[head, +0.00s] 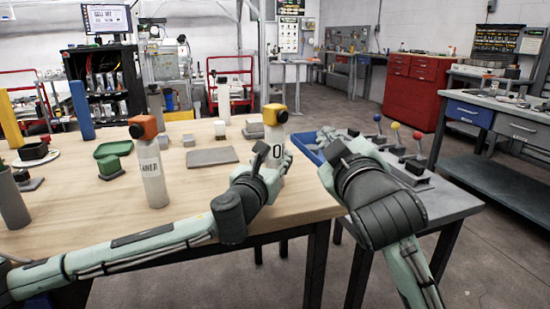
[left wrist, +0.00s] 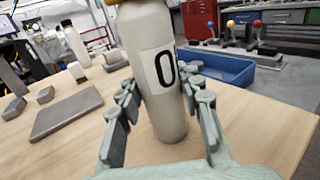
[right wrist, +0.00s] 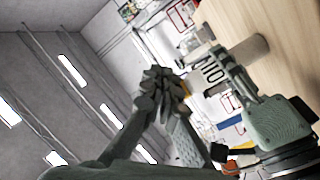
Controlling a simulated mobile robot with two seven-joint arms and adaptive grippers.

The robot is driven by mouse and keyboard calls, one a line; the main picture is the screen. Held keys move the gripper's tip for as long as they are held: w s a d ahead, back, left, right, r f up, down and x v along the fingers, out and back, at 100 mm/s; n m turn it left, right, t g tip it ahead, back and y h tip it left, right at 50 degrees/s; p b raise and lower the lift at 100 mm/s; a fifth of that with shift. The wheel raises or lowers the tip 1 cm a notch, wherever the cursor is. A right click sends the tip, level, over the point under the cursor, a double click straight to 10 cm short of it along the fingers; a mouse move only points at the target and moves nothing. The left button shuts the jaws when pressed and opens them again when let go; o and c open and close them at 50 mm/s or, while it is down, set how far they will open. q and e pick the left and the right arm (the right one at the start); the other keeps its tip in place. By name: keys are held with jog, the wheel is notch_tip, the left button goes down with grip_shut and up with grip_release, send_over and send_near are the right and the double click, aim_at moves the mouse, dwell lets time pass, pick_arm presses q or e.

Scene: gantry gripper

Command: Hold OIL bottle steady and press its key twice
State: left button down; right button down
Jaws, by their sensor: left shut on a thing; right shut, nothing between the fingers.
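The OIL bottle (head: 277,137) is a pale grey bottle with a yellow pump top (head: 275,114), upright at the table's front right. My left gripper (head: 272,158) is shut around its body. In the left wrist view the bottle (left wrist: 163,75) stands between the two fingers, its label showing a black letter O; its top is cut off. My right gripper (head: 337,152) is shut and empty, to the right of the bottle and apart from it. In the right wrist view its fingertips (right wrist: 160,80) are together, with the bottle and my left gripper beyond.
A labelled bottle with an orange top (head: 150,165) stands left on the wooden table (head: 100,215). A blue bin (head: 308,150) and several coloured-knob levers (head: 396,135) stand on the right.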

jog(key=w+a+r+h, duration=0.1)
jog(key=w+a, duration=0.4)
jog(key=shift+a+r+t+h, duration=0.25)
jog(key=shift+a+t+h, duration=0.05)
jog(key=shift+a, duration=0.05)
dwell(0.3)
jog(key=shift+w+a, duration=0.1)
jog(key=shift+a, duration=0.05)
dwell(1.3)
jog(key=shift+w+a, duration=0.2)
jog(key=shift+d, duration=0.1)
jog(key=shift+s+d, duration=0.25)
jog(key=shift+s, duration=0.1)
dwell(0.3)
jog(key=shift+s+d, duration=2.05)
jog(key=shift+d, duration=0.1)
dwell(0.5)
